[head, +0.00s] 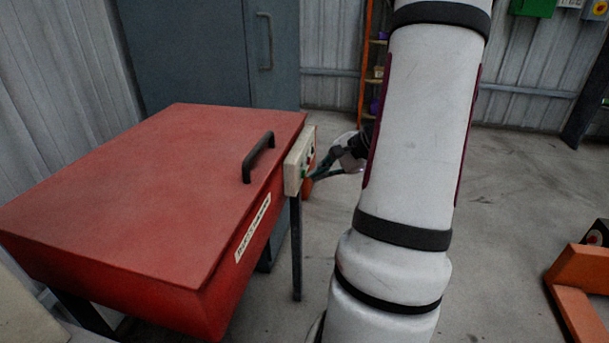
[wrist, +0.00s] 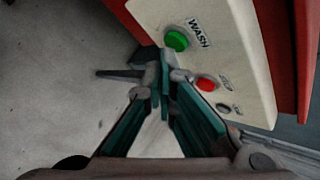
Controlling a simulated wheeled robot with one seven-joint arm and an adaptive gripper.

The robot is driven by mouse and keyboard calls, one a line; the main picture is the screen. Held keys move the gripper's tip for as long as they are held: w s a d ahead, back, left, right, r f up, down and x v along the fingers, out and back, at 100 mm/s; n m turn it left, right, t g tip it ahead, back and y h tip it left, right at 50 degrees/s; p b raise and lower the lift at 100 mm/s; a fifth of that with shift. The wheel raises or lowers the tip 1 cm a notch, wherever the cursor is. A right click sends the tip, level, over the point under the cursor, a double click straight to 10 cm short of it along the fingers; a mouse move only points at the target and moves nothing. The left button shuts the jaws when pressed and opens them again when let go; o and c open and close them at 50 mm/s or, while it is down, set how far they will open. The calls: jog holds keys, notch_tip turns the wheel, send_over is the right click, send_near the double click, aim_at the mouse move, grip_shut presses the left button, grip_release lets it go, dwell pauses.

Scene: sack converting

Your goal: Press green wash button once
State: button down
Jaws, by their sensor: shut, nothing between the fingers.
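The green button (wrist: 176,41) sits on a pale control box (wrist: 221,28) in the wrist view, beside the word WASH. A red button (wrist: 206,84) is lower on the same face. My gripper (wrist: 166,62) is shut and empty, its fingertips just below the green button in the picture. I cannot tell whether they touch it or the box face. In the head view the control box (head: 293,170) is at the right side of a red lidded tank (head: 150,190), and my gripper (head: 311,176) is close against its right side, partly hidden by my arm.
The tank lid has a black handle (head: 258,157). A dark post (head: 296,250) stands under the control box. A grey cabinet (head: 205,55) is behind the tank. An orange pallet truck (head: 580,285) is at the right. Concrete floor (head: 500,220) is open between.

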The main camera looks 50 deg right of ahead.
jog(key=shift+w+a, duration=0.15)
jog(key=shift+w, duration=0.25)
dwell(0.8)
jog(key=shift+s+d, duration=0.3)
jog(key=shift+s, duration=0.45)
jog(key=shift+s, duration=0.15)
jog(key=s, duration=0.1)
jog(key=s+d, duration=0.1)
jog(key=s, duration=0.1)
jog(key=s+d, duration=0.1)
jog(key=shift+s, duration=0.2)
jog(key=shift+s+a, duration=0.1)
dwell(0.9)
